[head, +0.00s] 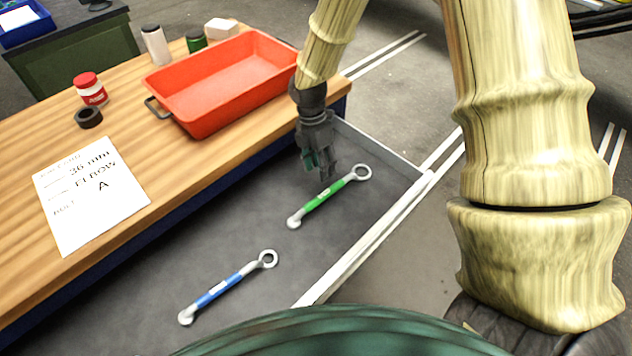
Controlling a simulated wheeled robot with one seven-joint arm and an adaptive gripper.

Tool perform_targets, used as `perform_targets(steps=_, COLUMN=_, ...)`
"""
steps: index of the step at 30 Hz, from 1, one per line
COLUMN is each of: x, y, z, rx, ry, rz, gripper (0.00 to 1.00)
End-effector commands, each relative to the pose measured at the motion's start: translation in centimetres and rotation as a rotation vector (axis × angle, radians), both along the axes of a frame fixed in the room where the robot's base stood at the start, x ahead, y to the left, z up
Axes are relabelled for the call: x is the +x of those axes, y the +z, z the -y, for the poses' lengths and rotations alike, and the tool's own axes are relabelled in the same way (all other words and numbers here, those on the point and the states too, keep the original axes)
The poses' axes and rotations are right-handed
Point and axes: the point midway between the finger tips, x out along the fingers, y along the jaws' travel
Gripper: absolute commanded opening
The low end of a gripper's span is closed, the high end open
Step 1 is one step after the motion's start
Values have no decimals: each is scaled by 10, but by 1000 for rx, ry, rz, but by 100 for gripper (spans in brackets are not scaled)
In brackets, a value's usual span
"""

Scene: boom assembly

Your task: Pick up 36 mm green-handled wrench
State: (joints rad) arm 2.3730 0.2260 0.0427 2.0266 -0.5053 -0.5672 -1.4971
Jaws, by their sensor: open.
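The green-handled wrench (328,197) lies flat in the open grey drawer (190,246), its ring end up and to the right. A blue-handled wrench (225,288) lies in the same drawer, lower left of it. My gripper (320,170) points down over the drawer, just above and left of the green handle in the picture. It is open and appears empty. The gap between it and the wrench is hard to judge from this one view. The size marks on the wrenches are too small to read.
The drawer's light front edge (375,232) runs along the right. The drawer floor around the wrenches is clear.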

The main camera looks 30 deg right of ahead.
Motion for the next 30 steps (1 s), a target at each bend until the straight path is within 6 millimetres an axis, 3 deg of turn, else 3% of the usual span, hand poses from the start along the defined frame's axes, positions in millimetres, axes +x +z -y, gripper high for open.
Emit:
perform_targets(steps=7, x=-19, y=-20, z=0, rx=0, ry=1, rz=8, gripper=44)
perform_targets(steps=18, x=3, y=-57, z=1, rx=0, ry=2, rz=-14, gripper=44)
perform_targets(steps=30, x=-5, y=-83, z=1, rx=-1, ry=1, rz=-16, gripper=44)
